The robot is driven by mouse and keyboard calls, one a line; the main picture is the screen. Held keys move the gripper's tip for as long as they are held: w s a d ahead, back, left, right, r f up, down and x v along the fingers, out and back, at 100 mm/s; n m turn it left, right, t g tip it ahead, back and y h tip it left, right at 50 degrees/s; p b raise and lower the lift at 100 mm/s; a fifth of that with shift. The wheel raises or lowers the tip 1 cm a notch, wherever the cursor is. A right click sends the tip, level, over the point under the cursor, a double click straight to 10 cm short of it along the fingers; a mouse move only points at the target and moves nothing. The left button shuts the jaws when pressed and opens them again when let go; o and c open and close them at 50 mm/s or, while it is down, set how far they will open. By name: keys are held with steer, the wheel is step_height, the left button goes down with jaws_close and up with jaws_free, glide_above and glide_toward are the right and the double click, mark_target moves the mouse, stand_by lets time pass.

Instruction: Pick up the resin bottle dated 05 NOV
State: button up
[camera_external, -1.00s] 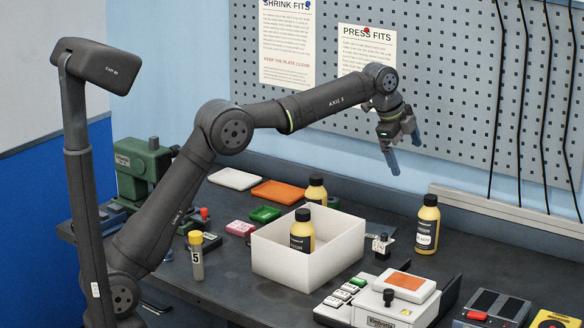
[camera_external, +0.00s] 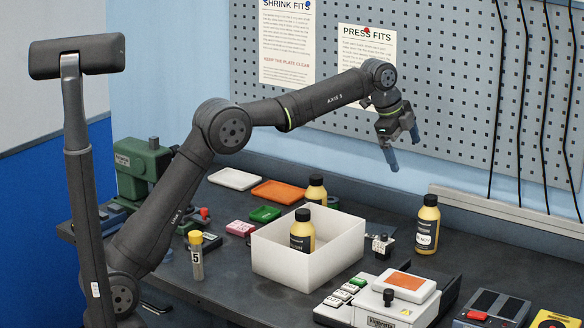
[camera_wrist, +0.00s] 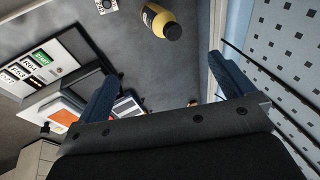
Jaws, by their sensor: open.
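One bottle (camera_external: 302,232) stands inside the white box, one bottle (camera_external: 317,189) stands behind that box, and one bottle (camera_external: 427,226) stands on the open bench to the right. Their dates are too small to read. My gripper (camera_external: 391,158) is open and empty, high above the bench behind the box.
The white open box (camera_external: 285,262) stands mid-bench. A balance-like device (camera_external: 385,300) with an orange-topped plate is in front right. A tube marked 5 (camera_external: 196,257) stands left of the box. A green machine (camera_external: 140,165) is at the back left. The perforated panel (camera_external: 450,80) rises behind.

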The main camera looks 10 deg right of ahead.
steer(key=c, duration=0.7)
steer(key=n+g+h, duration=0.1)
steer(key=n+h, duration=0.1)
steer(key=n, duration=0.7)
glide_toward(430, 197)
steer(key=x, duration=0.5)
steer(key=shift+w+d+f, duration=0.15)
steer(key=shift+w, duration=0.05)
steer(key=shift+s+x, duration=0.2)
steer(key=shift+x, duration=2.45)
